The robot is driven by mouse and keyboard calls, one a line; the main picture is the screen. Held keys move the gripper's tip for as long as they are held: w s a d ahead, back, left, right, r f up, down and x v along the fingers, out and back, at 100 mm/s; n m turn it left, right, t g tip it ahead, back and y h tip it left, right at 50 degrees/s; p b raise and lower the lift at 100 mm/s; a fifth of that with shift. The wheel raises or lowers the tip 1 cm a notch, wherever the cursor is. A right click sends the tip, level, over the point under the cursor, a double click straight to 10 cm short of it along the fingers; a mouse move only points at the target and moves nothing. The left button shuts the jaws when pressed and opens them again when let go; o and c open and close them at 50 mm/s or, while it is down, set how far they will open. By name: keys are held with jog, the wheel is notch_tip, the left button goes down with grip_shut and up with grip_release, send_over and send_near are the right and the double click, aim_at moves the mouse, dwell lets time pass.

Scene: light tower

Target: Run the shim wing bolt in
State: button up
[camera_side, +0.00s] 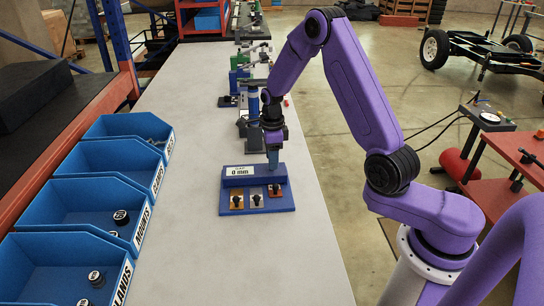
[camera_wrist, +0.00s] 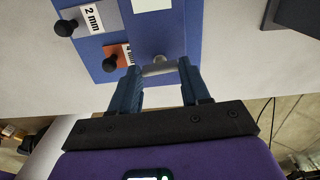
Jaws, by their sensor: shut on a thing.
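My gripper (camera_side: 273,162) points down at the right end of the raised blue block on the fixture. In the wrist view its two fingers (camera_wrist: 160,84) are shut on a small grey piece, which appears to be the wing bolt (camera_wrist: 158,67); its bar spans between the fingertips over the blue fixture. The side view hides the bolt behind the fingers, so I cannot tell how deep it sits. The blue fixture (camera_side: 230,208) has a label reading 0 mm (camera_side: 239,171). Shim tags with dark knobs lie on its base, among them a grey 2 mm tag (camera_wrist: 95,15) and an orange 4 mm tag (camera_wrist: 118,55).
Blue bins (camera_side: 75,255) line the left of the grey table (camera_side: 185,225), some holding small dark parts. More fixtures (camera_side: 240,75) stand farther back. The table in front of the fixture is clear. A red cart (camera_side: 500,155) stands at the right.

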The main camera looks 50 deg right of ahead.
jog(key=shift+w+d+r, duration=0.1)
jog(key=shift+w+r, duration=0.05)
jog(key=o, duration=1.1)
jog(key=shift+c, duration=0.2)
notch_tip(320, 180, up, 17)
jog(key=shift+r, duration=0.15)
